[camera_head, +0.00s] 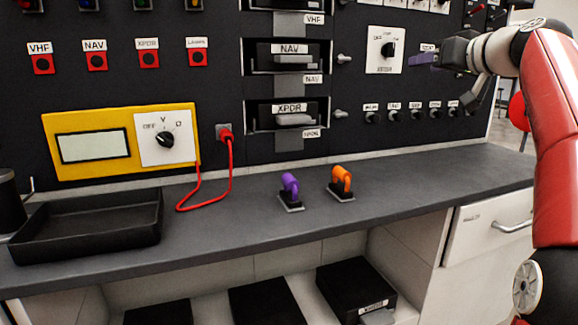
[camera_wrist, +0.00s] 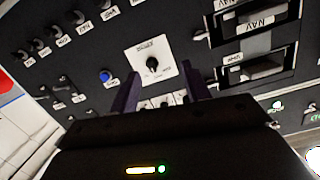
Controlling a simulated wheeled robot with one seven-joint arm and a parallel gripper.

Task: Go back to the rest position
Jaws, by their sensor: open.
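My gripper (camera_head: 424,59) is at the upper right in the head view, in front of the black panel (camera_head: 271,88). Its two purple fingers are apart in the wrist view (camera_wrist: 160,88), with nothing between them. Beyond them the wrist view shows a white plate with a black rotary knob (camera_wrist: 152,63) and a blue button (camera_wrist: 105,76). The same rotary knob (camera_head: 388,49) is left of my gripper in the head view. The fingers look apart from the panel, but the exact gap cannot be told.
A dark worktop (camera_head: 250,235) runs below the panel. On it are a black tray (camera_head: 88,252), a purple plug piece (camera_head: 290,186) and an orange one (camera_head: 341,181). A yellow meter (camera_head: 120,117) has a red cable (camera_head: 231,170) to the panel. The worktop's right part is clear.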

